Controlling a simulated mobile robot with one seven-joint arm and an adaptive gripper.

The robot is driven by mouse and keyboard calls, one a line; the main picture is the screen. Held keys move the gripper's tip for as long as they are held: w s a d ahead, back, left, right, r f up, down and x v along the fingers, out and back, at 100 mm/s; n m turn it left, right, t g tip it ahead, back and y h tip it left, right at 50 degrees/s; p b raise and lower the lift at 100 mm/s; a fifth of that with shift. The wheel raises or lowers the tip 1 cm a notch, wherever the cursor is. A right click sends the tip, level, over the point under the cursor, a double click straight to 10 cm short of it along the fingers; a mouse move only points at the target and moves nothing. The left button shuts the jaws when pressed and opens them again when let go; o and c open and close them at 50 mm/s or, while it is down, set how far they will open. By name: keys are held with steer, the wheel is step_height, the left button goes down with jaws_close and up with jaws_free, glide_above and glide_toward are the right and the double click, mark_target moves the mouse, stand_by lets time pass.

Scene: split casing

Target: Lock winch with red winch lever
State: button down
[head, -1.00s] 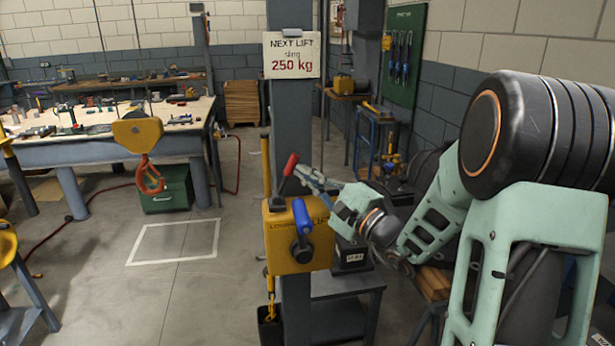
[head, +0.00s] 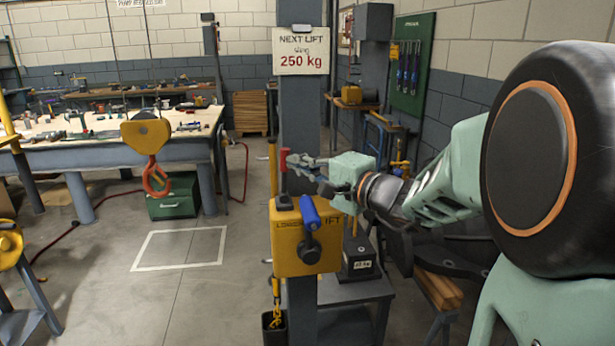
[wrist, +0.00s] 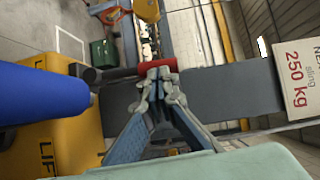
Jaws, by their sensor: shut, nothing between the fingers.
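The yellow winch box (head: 290,262) is mounted on a grey column. Its red winch lever (head: 284,162) stands nearly upright on the box's top left. A blue-handled lever (head: 310,213) is on the box's front. My gripper (head: 296,161) comes in from the right, its shut fingertips at the red grip. In the wrist view, the fingertips (wrist: 161,82) lie across the red lever (wrist: 120,72) and hide part of it. They look close against it, but I cannot tell if they touch. The blue handle (wrist: 40,95) fills the left of that view.
A yellow hook block (head: 146,135) hangs at left over a white floor square (head: 180,249). A "250 kg" sign (head: 301,50) is on the column above the gripper. A workbench (head: 130,152) stands behind left. A dark weight (head: 359,260) sits right of the box.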

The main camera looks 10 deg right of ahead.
steer(key=shift+a+r+n+g+h+b, duration=0.1)
steer(key=shift+a+n+g+h+b, duration=0.25)
steer(key=shift+a+n+b, duration=0.55)
steer(key=shift+a+r+n+g+h+b, duration=0.1)
steer(key=shift+a+n+g+h+b, duration=0.25)
steer(key=shift+a+b, duration=0.95)
steer(key=shift+d, duration=0.15)
steer(key=shift+d, duration=0.1)
